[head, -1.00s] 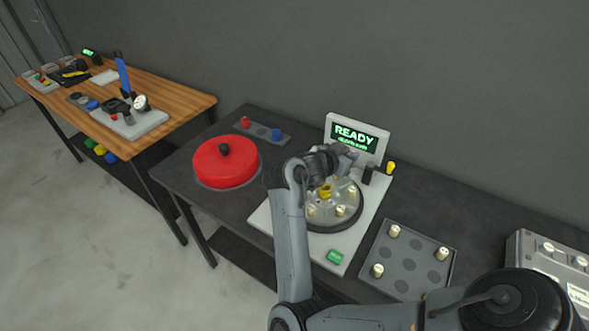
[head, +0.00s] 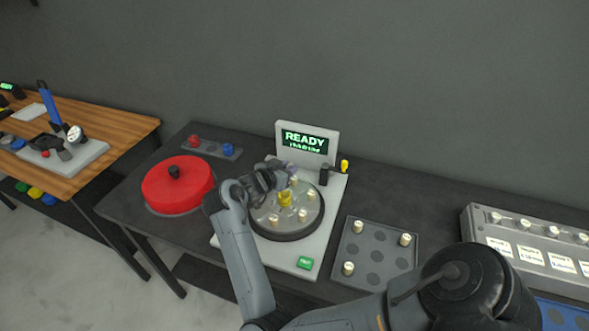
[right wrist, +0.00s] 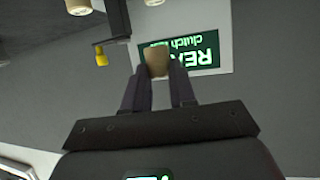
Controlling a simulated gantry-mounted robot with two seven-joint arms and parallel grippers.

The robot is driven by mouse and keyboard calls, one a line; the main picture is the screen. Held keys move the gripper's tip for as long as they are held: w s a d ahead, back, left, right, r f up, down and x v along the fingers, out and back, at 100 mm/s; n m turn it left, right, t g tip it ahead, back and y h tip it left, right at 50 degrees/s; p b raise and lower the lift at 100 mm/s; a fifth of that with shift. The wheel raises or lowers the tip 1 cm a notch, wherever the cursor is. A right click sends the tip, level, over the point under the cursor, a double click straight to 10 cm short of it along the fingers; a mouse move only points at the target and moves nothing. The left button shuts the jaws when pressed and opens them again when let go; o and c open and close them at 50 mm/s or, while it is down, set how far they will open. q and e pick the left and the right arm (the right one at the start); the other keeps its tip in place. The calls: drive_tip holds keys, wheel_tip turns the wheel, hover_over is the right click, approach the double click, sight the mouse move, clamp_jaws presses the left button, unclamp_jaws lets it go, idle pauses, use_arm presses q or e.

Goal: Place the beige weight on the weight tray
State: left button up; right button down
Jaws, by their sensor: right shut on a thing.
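My right gripper (head: 284,174) is over the back left part of the round disc (head: 287,234) on the machine. In the right wrist view it is shut on a beige weight (right wrist: 156,62), a small cylinder between the fingertips. In the head view the held weight is hard to make out. The weight tray (head: 345,247) is dark grey with round recesses and lies right of the machine. It carries beige weights at its back left (head: 358,226), back right (head: 405,240) and front left (head: 348,269). Several recesses are empty. My left gripper is not in view.
The disc carries more beige weights (head: 303,216) around a yellow hub (head: 285,199). Behind it stand a screen reading READY (head: 307,142) and a dark post with a yellow knob (head: 344,166). A red cover (head: 178,189) lies left. A grey box (head: 528,250) stands right.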

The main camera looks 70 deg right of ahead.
drive_tip(key=w+f, duration=0.1)
drive_tip(key=w, duration=0.1)
drive_tip(key=w+f+b, duration=0.1)
drive_tip(key=w+f, duration=0.1)
drive_tip(key=w, duration=0.1)
drive_tip(key=w+a+f, duration=0.1)
drive_tip(key=w, duration=0.1)
drive_tip(key=shift+w+f, duration=0.3)
drive_tip(key=shift+w, duration=0.05)
wheel_tip(320, 180, down, 2)
drive_tip(key=shift+s+f, duration=0.25)
drive_tip(key=shift+f, duration=0.4)
drive_tip(key=shift+f, duration=0.1)
drive_tip(key=shift+f, duration=0.3)
drive_tip(key=c, duration=0.9)
unclamp_jaws()
drive_tip(key=shift+r, duration=0.1)
